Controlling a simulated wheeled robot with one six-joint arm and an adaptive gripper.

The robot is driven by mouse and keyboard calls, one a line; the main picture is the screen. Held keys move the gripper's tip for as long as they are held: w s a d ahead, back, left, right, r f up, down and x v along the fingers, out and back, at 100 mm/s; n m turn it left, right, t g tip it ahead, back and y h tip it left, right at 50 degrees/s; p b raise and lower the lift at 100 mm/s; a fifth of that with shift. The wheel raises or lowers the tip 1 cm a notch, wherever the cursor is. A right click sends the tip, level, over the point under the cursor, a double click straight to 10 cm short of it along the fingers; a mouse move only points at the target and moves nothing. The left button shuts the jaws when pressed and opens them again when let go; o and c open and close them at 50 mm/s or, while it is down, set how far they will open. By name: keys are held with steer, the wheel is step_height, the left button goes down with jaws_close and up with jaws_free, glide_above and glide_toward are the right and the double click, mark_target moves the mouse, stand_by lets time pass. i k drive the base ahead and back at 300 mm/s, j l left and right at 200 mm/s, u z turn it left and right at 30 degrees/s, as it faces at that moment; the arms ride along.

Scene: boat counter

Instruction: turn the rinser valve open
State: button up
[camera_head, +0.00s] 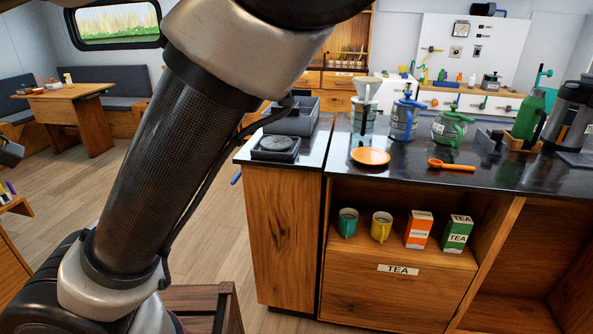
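I cannot make out a rinser valve for certain. A black square unit with a round top (276,147) lies on the near left end of the dark counter. A grey open box with compartments (293,118) stands just behind it, and my arm hides part of that area. I cannot tell whether either one is the rinser. My arm crosses the left half of the view from lower left to top centre. Its end is out of the picture, so my gripper is not seen.
The counter (525,178) holds a glass dripper stand (364,110), blue pot (405,118), green teapot (452,126), orange plate (370,156), orange scoop (450,165), green bottle (529,115) and dark flask (566,115).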

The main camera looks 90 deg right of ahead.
mark_target(238, 173)
steer(key=l+z, duration=0.15)
steer(key=z, duration=2.1)
steer(key=k+z, duration=0.2)
steer(key=z, duration=0.15)
steer(key=k+z, duration=0.2)
steer(key=k+l, duration=0.05)
